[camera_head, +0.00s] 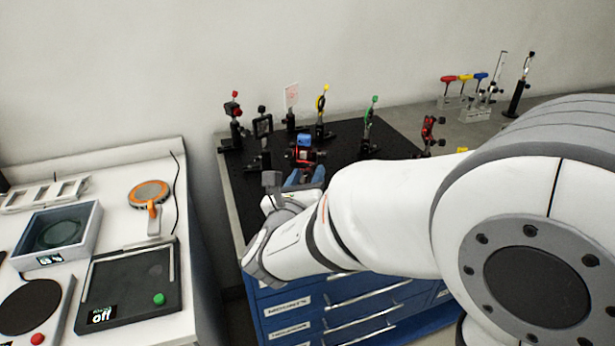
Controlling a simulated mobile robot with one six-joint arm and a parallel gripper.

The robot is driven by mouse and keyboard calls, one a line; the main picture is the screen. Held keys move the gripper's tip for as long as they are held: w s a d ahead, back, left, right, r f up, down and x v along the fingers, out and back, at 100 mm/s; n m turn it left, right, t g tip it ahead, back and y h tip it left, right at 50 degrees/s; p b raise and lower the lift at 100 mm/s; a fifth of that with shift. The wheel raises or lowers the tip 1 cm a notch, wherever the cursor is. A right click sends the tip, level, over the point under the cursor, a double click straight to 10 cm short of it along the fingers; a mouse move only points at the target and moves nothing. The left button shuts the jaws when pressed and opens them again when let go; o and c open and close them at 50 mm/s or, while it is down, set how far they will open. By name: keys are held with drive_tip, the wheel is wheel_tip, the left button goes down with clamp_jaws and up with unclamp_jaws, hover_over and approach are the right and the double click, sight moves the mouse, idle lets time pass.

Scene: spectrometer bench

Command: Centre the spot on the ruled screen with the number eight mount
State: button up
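A small white card with faint red marks (291,95), which looks like the ruled screen, stands upright at the back of the black breadboard (235,178). I cannot make out a spot on it. Several mounts stand on the board: one with red parts (233,108), a dark square one (263,127), a yellow one (321,103), a green one (370,110) and a red one (428,129). A low red and black device with a blue top (304,141) sits in front. No number eight is readable. My gripper (305,176) is near this device; contact and finger gap are unclear.
The board tops a blue drawer cabinet (330,318). At left, a white bench (110,165) holds an orange-rimmed round tool (150,193), trays and a panel reading "off" (130,285). My arm hides the board's right front.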

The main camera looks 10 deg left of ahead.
drive_tip(key=s, duration=0.7)
drive_tip(key=shift+s+a, duration=0.15)
drive_tip(key=shift+s, duration=0.2)
